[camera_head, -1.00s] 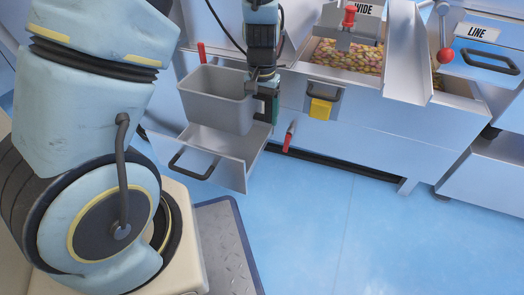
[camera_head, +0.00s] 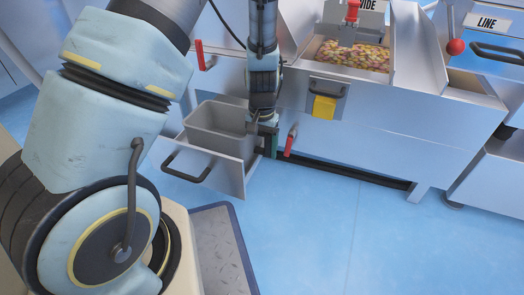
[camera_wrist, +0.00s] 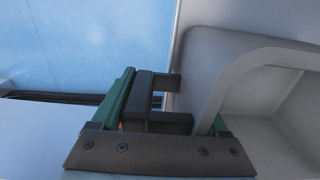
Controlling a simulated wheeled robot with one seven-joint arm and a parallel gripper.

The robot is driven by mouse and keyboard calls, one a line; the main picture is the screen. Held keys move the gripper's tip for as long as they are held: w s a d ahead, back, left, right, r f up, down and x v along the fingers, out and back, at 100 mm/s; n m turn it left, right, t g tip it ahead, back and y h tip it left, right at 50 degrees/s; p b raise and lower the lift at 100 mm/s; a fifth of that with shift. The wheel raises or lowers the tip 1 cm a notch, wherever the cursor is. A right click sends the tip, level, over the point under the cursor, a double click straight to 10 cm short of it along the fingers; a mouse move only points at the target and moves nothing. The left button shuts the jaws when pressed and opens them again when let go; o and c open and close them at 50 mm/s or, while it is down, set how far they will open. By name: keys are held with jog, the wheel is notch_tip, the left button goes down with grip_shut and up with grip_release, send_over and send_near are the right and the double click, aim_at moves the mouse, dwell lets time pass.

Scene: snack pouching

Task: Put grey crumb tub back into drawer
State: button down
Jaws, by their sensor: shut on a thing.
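The grey crumb tub (camera_head: 215,120) is an open, empty-looking bin. It sits low in the pulled-out drawer (camera_head: 226,176), with its lower part hidden behind the drawer front. My gripper (camera_head: 268,138) is at the tub's right side, shut on it. In the wrist view the tub (camera_wrist: 235,65) fills the right side, and my gripper (camera_wrist: 165,110) is at its rim, with green-edged fingers beside the wall. I cannot tell whether the tub's base touches the drawer floor.
A red-handled lever (camera_head: 290,141) stands just right of my gripper on the machine front. A yellow-tabbed handle (camera_head: 324,106) and a hopper of coloured snacks (camera_head: 352,56) are further right. A metal-topped step (camera_head: 222,250) lies on the floor in front. Blue floor is clear to the right.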

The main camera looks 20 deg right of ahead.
jog(key=shift+f, duration=0.25)
grip_release()
notch_tip(320, 180, up, 13)
jog(key=p, duration=0.7)
jog(key=shift+f, duration=0.15)
jog(key=s+a+r+n, duration=0.1)
jog(key=a+r, duration=0.3)
jog(key=a, duration=0.4)
jog(key=s+a+r+n+t, duration=0.1)
jog(key=a+r+n, duration=0.2)
jog(key=a, duration=0.6)
jog(key=s+a+r+n, duration=0.1)
jog(key=a+r+n, duration=0.1)
jog(key=a+r, duration=0.5)
jog(key=shift+a+n+t, duration=0.3)
jog(key=shift+a+n, duration=0.1)
jog(key=shift+a, duration=0.45)
